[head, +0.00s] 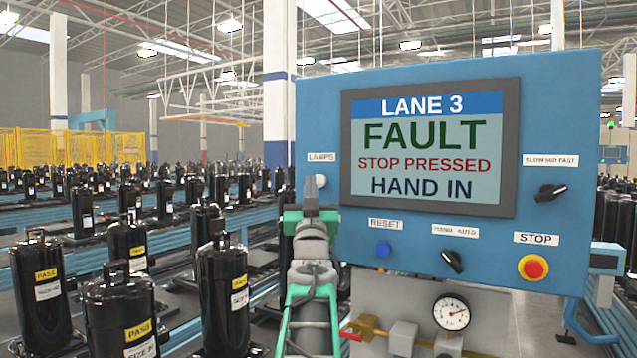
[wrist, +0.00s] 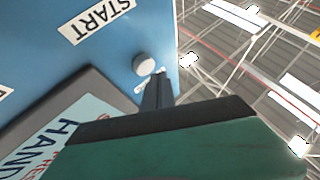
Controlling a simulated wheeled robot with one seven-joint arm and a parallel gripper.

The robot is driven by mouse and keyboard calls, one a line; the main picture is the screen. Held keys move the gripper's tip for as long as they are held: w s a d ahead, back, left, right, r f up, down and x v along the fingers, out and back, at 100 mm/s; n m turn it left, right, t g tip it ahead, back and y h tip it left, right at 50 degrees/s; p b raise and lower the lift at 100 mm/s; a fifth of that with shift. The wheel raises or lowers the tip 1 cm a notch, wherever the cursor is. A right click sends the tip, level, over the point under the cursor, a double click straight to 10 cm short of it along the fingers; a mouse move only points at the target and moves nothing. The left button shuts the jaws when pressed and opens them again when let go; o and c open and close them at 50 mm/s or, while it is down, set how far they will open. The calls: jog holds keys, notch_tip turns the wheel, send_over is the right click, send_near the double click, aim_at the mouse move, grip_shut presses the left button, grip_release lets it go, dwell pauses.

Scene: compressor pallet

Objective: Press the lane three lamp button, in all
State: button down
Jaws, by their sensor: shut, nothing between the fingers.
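The blue lane 3 panel (head: 560,100) shows in the head view, with a LAMPS label (head: 321,157) at its upper left. The small white lamps button (head: 321,181) sits just under that label. In the wrist view the white round button (wrist: 144,62) stands clear, and its label is partly hidden behind my fingers. My gripper (head: 311,186) is shut and empty. Its tips are just left of the button in the head view. In the wrist view the fingertips (wrist: 159,78) look close to the button but apart from it; the depth gap is hard to tell.
The screen (head: 428,150) reads LANE 3 FAULT, STOP PRESSED, HAND IN. Below it are a blue RESET button (head: 383,249), a hand/auto knob (head: 452,261) and a red STOP button (head: 533,267). A START label (wrist: 97,20) shows in the wrist view. Black compressors (head: 222,290) stand left.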

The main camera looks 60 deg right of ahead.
jog(key=shift+d, duration=0.15)
dwell(0.6)
jog(key=shift+d, duration=0.3)
jog(key=shift+w+d+b, duration=0.1)
jog(key=shift+d+b, duration=0.2)
jog(key=shift+d, duration=0.25)
dwell(0.6)
jog(key=shift+a+b, duration=0.95)
jog(key=shift+b, duration=0.1)
